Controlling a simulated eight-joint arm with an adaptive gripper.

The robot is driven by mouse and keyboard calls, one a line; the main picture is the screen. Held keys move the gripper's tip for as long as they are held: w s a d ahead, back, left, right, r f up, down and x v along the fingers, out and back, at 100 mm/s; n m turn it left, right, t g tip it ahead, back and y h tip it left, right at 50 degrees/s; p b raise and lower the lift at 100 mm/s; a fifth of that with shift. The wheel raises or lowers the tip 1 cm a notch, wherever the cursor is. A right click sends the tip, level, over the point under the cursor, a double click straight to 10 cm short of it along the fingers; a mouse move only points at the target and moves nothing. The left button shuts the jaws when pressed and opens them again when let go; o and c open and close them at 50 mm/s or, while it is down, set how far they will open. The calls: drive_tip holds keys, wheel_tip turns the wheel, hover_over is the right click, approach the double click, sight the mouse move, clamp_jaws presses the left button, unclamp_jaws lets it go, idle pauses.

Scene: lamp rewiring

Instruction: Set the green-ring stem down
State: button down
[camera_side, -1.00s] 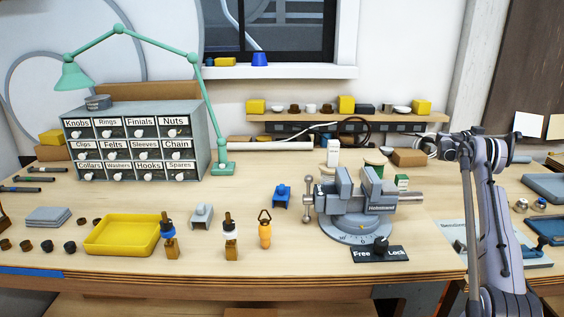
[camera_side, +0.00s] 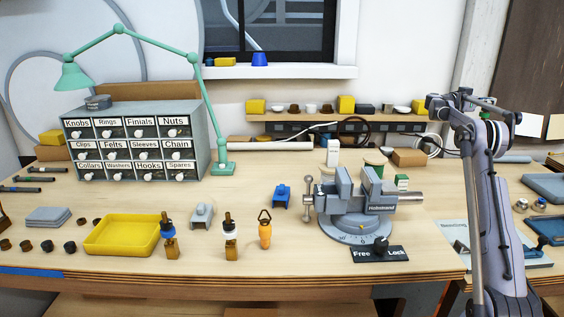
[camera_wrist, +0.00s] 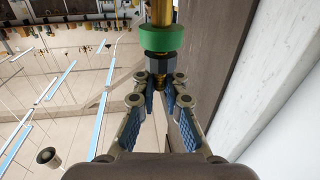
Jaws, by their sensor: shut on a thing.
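In the wrist view a brass stem (camera_wrist: 162,12) carries a green ring (camera_wrist: 161,39) with a dark hex collar (camera_wrist: 161,63) below it. My gripper (camera_wrist: 162,85) is shut on the lower end of this stem, and the stem points towards the top of the picture. The ring sits clear of the fingertips. The stem's far end is cut off by the frame. In the side view my arm stands upright at the right; a small green spot shows at its top, but the grip itself cannot be made out there.
A grey vise (camera_side: 350,205) stands on the bench right of centre, with a Free/Lock plate in front. A blue-ring stem (camera_side: 170,247) and a white-ring stem (camera_side: 231,247) stand near the front edge, beside a yellow tray (camera_side: 97,250).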

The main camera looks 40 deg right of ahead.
drive_tip(key=w+a+n+t+h, duration=0.25)
drive_tip(key=w+a+t, duration=0.2)
drive_tip(key=w, duration=0.55)
drive_tip(key=w+a+n+t+h, duration=0.1)
drive_tip(key=w+a+n+t, duration=0.3)
drive_tip(key=w, duration=0.7)
drive_tip(key=w+a+n+t+y, duration=0.2)
drive_tip(key=w+a+n+t, duration=0.45)
drive_tip(key=w+a, duration=1)
drive_tip(key=w+a+n+t+y, duration=0.25)
drive_tip(key=w+a+t, duration=0.2)
drive_tip(key=a, duration=0.85)
drive_tip(key=w+a+n+t+y, duration=0.25)
drive_tip(key=w+a+t, duration=0.2)
drive_tip(key=a, duration=0.75)
drive_tip(key=a+n+t+y, duration=0.4)
drive_tip(key=a+y, duration=0.3)
drive_tip(key=a, duration=1.2)
wheel_tip(320, 180, down, 15)
drive_tip(key=shift+s+d+f, duration=0.15)
drive_tip(key=shift+s+f, duration=0.05)
drive_tip(key=shift+s, duration=0.2)
drive_tip(key=shift+f, duration=0.15)
